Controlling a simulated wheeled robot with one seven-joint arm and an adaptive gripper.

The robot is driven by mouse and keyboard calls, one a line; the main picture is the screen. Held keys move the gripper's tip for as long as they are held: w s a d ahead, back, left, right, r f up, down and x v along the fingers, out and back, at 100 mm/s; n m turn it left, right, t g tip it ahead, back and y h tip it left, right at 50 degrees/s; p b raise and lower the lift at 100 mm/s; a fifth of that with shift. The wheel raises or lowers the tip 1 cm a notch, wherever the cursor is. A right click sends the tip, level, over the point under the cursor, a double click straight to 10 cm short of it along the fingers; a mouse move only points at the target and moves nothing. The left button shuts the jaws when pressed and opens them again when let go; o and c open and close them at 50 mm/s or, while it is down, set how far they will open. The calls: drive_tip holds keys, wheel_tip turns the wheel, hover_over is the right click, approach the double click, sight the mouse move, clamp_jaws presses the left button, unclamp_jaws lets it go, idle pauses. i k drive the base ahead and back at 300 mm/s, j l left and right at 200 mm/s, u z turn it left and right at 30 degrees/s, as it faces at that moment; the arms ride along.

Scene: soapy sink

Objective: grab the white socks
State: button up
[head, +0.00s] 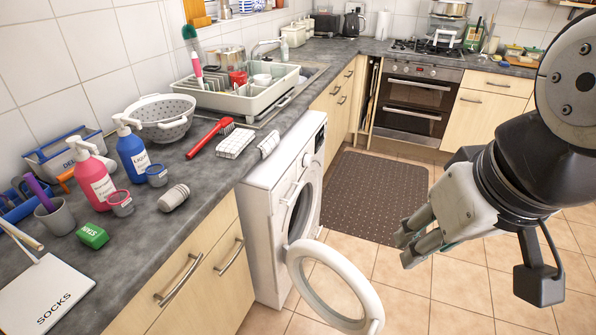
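No plainly recognisable pair of white socks shows. A white card or booklet (45,296) marked "SOCKS" lies on the counter at the lower left. A small pale rolled bundle (173,197), possibly rolled socks, lies on the counter by the cups. A small white rolled piece (268,145) lies at the counter edge above the washing machine, beside a white checked cloth (235,142); I cannot tell if it is socks. My gripper (408,246) is at the right over the floor, far from the counter. Its fingers look apart and empty.
The washing machine (272,190) has its round door (372,308) swung open into the floor space. Soap bottles (92,178), a red brush (208,138), a colander (163,116) and a dish rack (245,97) crowd the counter. A dark mat (372,195) lies on the clear tiled floor.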

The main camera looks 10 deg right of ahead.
sight(175, 196)
drive_tip(key=i+j, duration=0.65)
drive_tip(key=i, duration=0.15)
